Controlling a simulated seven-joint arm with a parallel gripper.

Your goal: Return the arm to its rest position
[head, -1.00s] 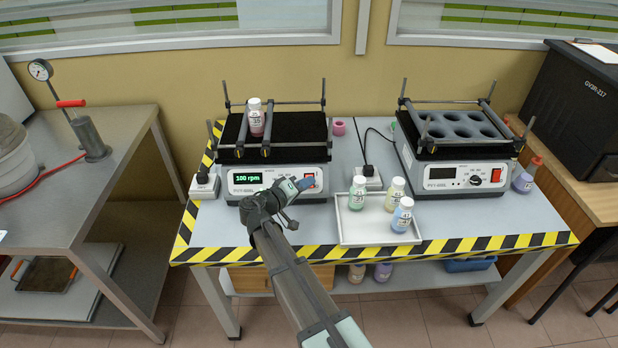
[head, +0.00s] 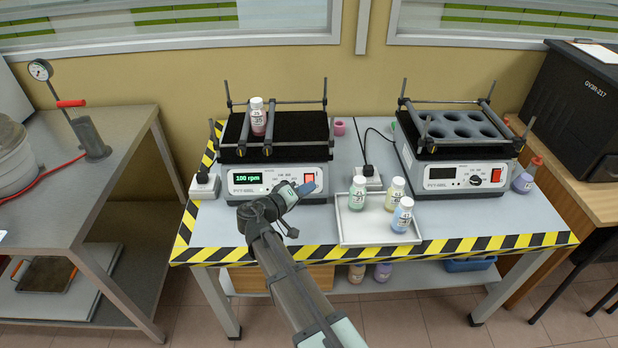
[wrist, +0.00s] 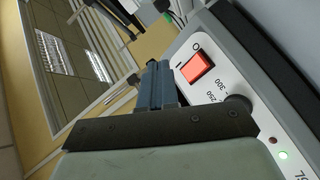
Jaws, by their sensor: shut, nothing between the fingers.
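My gripper (head: 306,187) is shut and empty in front of the left shaker (head: 245,181), close to the red power switch on its panel. In the wrist view my gripper's blue fingers (wrist: 161,84) are together beside the red switch (wrist: 197,67); I cannot tell whether they touch the panel. The shaker's green display (head: 248,178) reads 100 rpm. A bottle with a white cap and red contents (head: 259,120) stands on its black platform between the bars.
A white tray (head: 350,237) with several capped bottles lies right of my arm. The right shaker (head: 440,178) has a dark display. A power strip (head: 369,177) sits between the shakers. A pump stand (head: 90,138) is on the left table.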

